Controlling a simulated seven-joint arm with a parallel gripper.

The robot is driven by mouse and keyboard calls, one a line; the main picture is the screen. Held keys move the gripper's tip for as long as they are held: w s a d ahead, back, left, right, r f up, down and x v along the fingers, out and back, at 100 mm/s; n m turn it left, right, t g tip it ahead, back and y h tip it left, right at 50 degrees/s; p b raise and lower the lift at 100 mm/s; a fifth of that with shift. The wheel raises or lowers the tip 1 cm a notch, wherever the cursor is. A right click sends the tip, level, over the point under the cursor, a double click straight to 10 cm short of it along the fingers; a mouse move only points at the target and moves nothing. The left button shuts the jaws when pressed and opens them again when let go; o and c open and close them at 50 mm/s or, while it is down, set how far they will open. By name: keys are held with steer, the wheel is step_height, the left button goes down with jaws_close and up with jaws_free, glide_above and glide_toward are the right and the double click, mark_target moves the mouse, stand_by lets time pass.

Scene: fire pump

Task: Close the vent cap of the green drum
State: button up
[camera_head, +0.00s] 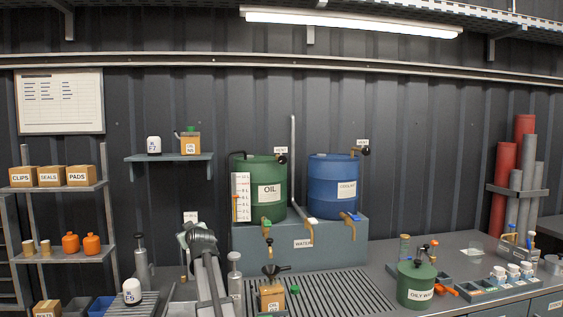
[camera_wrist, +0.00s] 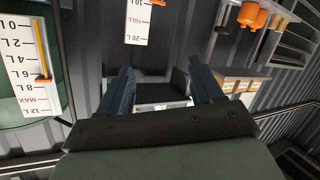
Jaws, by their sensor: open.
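The green drum (camera_head: 266,206), labelled OIL, stands on the grey-blue stand in the head view, with a level scale (camera_head: 241,197) on its left side. A dark round cap (camera_head: 282,159) shows at its upper right, by a small VENT label; whether it is open or shut is too small to tell. Part of the green drum (camera_wrist: 52,90) and its scale (camera_wrist: 20,65) show upside down at the left of the wrist view. My gripper (camera_wrist: 163,84) is open and empty in the wrist view, apart from the drum. The vent cap is not visible there.
A blue drum (camera_head: 333,189) with a similar dark cap (camera_head: 366,151) stands to the right. Taps and a vertical pipe (camera_head: 293,150) are close to the green drum. A wall shelf (camera_head: 170,157) is at its left. An oily-waste can (camera_head: 416,285) stands on the bench.

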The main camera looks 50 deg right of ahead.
steer(key=s+d+r+h, duration=0.3)
steer(key=s+d+r, duration=0.9)
steer(key=d, duration=0.3)
steer(key=g+h, duration=0.1)
steer(key=h, duration=0.2)
glide_toward(282, 159)
steer(key=x, duration=1.1)
steer(key=shift+d+f, duration=0.1)
steer(key=shift+c, duration=0.3)
steer(key=c, duration=1)
